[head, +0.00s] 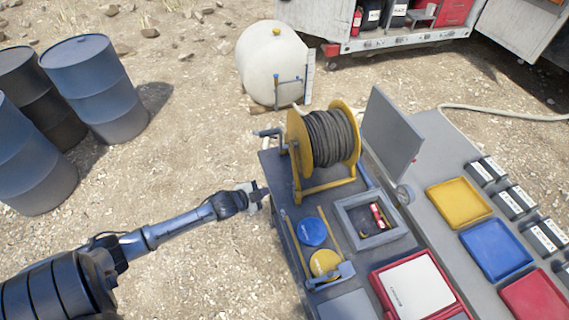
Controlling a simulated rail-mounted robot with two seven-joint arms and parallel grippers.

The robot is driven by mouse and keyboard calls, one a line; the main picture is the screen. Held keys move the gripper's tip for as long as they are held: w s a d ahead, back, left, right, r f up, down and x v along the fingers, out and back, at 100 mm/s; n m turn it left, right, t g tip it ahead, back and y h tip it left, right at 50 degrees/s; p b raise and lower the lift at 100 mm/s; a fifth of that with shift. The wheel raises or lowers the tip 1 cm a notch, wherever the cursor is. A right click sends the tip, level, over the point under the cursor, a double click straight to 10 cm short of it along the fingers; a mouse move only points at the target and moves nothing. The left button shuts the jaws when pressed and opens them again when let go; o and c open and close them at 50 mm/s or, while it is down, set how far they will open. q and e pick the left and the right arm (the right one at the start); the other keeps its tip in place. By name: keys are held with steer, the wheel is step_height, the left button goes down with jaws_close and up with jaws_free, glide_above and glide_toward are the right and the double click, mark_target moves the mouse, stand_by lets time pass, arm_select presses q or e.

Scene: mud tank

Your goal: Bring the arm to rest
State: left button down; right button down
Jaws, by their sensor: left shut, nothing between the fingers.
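My left arm (170,230) reaches in from the lower left, stretched out over the gravel. Its gripper (262,194) is at the left edge of the grey workbench (283,228), below and left of the yellow cable reel (297,140). The gripper is small in the view, shut, and holds nothing. I cannot tell whether it touches the bench edge. My right gripper is not in view.
Several blue and dark drums (95,90) stand at the left. A white tank (270,65) stands behind the bench. A blue disc (312,232), a yellow disc (324,262) and coloured trays (458,202) are at the right.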

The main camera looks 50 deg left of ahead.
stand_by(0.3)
arm_select(q)
steer(key=s+a+f+n+g+y, duration=0.1)
steer(key=s+f+n+g+y, duration=0.15)
steer(key=s+g, duration=0.2)
steer(key=s+d+r+n+g+h+p, duration=0.1)
steer(key=s+d+r+n+g+p, duration=0.1)
steer(key=s+d+r+p, duration=0.3)
steer(key=s+d+r+n+g+h+p, duration=0.2)
steer(key=s+d+r+p, duration=0.3)
steer(key=s+d+r, duration=0.6)
steer(key=s+d, duration=0.2)
steer(key=d, duration=0.5)
steer(key=shift+d+r, duration=0.35)
steer(key=shift+g, duration=0.25)
